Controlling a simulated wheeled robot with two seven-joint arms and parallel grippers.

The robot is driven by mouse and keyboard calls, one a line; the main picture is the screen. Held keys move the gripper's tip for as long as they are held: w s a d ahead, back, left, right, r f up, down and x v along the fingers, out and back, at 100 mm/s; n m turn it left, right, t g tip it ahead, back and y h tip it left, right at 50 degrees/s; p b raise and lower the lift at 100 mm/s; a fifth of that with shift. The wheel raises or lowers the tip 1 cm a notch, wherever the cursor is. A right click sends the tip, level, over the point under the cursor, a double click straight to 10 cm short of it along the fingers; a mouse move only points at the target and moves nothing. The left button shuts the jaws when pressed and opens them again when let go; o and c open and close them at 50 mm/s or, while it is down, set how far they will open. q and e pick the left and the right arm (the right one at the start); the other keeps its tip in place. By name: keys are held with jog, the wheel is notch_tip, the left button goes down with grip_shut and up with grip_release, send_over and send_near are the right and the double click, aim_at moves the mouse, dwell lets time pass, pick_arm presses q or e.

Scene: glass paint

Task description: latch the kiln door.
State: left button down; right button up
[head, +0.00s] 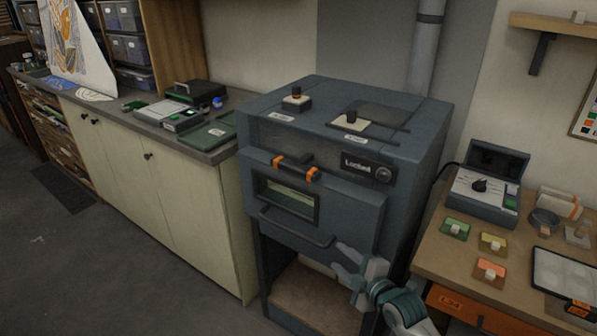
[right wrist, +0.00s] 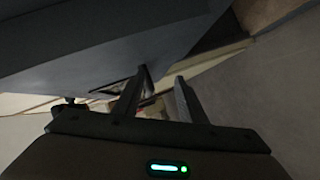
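The kiln (head: 400,150) is a large blue-grey cabinet in the middle of the head view. Its door (head: 352,213) is in the front, with a small window (head: 286,200) and a grey bar handle (head: 295,230) along the lower edge. The door looks closed or nearly so; I cannot tell if it is flush. A latch handle with two orange bands (head: 296,168) lies across the top of the door. My right gripper (head: 339,259) is open near the right end of the bar handle, with no clear contact. Its parted fingers also show in the right wrist view (right wrist: 162,78). My left gripper is out of view.
A wooden table (head: 428,262) with coloured packets and an open instrument case (head: 482,205) stands close on the right. A cream cabinet (head: 185,205) adjoins the kiln on the left. Below the door is an open recess (head: 310,292). The floor (head: 90,270) in front is clear.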

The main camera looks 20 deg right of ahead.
aim_at(300, 174)
jog(key=s+a+r+n+t+y, duration=0.1)
jog(key=r+n, duration=0.2)
jog(key=r, duration=0.7)
jog(key=s+a+r+n+t+y, duration=0.1)
jog(key=a+r+n+t, duration=0.1)
jog(key=r, duration=0.9)
jog(key=shift+s+a+n+y, duration=0.2)
jog(key=shift+s+n+y, duration=0.2)
jog(key=shift+n, duration=0.1)
jog(key=shift+w, duration=0.1)
jog(key=p+x, duration=0.5)
jog(key=x, duration=1)
jog(key=shift+w+a+p, duration=0.1)
jog(key=shift+w+p, duration=0.25)
jog(key=shift+w, duration=0.05)
jog(key=shift+w+a, duration=0.2)
jog(key=shift+w, duration=0.5)
jog(key=shift+f, duration=0.1)
grip_shut()
